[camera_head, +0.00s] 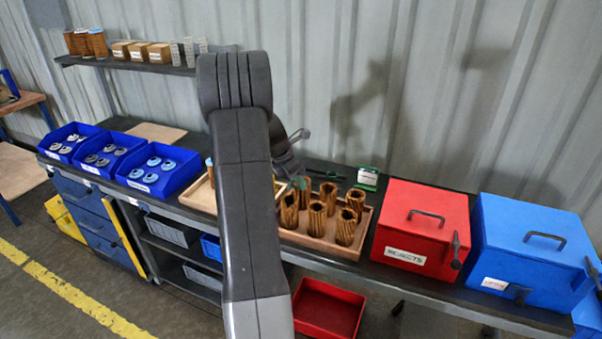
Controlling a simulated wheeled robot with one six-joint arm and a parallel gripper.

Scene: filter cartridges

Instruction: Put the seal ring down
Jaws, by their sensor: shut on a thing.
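My arm crosses the middle of the view, and my gripper (299,181) shows just right of it, pointing down over the back left of a wooden tray (318,243). The gripper is shut on a small greenish thing, which seems to be the seal ring (304,183); its shape is mostly hidden. Several brown pleated filter cartridges (317,218) stand upright in the tray. The ring is close to the top of a back left cartridge (289,210); I cannot tell whether they touch.
A red box (418,222) and a blue box (528,248) stand right of the tray. Blue bins (158,170) with discs stand at the left. A second wooden tray (199,198) is partly hidden by my arm. A green-and-white box (367,178) stands behind. A red crate (327,310) lies below.

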